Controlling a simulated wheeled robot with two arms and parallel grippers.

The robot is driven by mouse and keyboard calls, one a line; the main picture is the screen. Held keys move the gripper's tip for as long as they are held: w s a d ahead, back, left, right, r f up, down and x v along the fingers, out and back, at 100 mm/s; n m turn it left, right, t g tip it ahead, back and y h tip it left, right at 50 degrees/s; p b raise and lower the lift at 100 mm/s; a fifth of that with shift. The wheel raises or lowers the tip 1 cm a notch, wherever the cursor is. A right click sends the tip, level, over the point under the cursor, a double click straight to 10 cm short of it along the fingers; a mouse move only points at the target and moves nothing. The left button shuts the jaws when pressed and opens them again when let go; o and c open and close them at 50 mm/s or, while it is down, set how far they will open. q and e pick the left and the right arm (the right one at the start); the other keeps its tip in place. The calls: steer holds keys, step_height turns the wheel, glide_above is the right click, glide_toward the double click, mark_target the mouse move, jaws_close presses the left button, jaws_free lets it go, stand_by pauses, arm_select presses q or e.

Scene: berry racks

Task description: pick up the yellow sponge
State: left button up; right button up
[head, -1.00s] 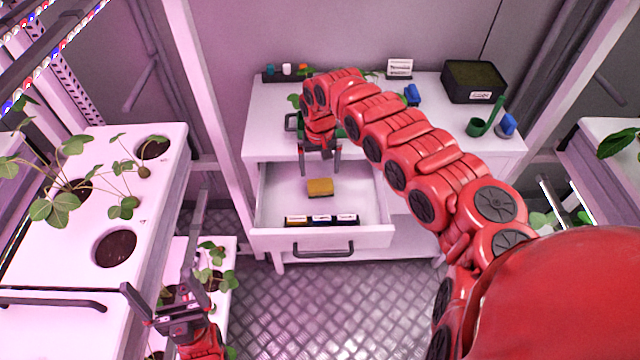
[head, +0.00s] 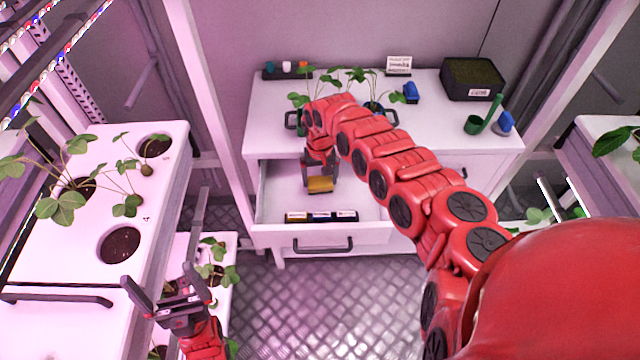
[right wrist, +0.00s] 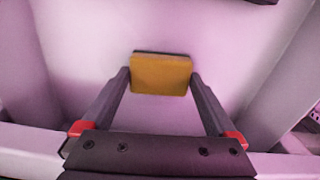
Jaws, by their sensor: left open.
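The yellow sponge (head: 320,185) lies flat in the open drawer (head: 362,205) of the white cabinet. It has a dark layer along one edge in the right wrist view (right wrist: 160,75). My right gripper (head: 320,187) reaches down into the drawer, with one finger on each side of the sponge. In the right wrist view its fingertips (right wrist: 161,77) are at the sponge's left and right edges, with no clear gap. Whether they grip it is not clear. My left gripper (head: 166,297) is open and empty at the lower left, away from the cabinet.
The cabinet top holds plants, a black box (head: 473,78), a green cup (head: 474,125) and blue items (head: 411,92). A planter rack (head: 60,245) stands at left.

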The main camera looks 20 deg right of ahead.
mark_target(320, 181)
steer(key=c, duration=0.6)
steer(key=shift+w+r, duration=0.1)
steer(key=shift+r, duration=0.5)
step_height(320, 181, up, 17)
steer(key=b, duration=0.3)
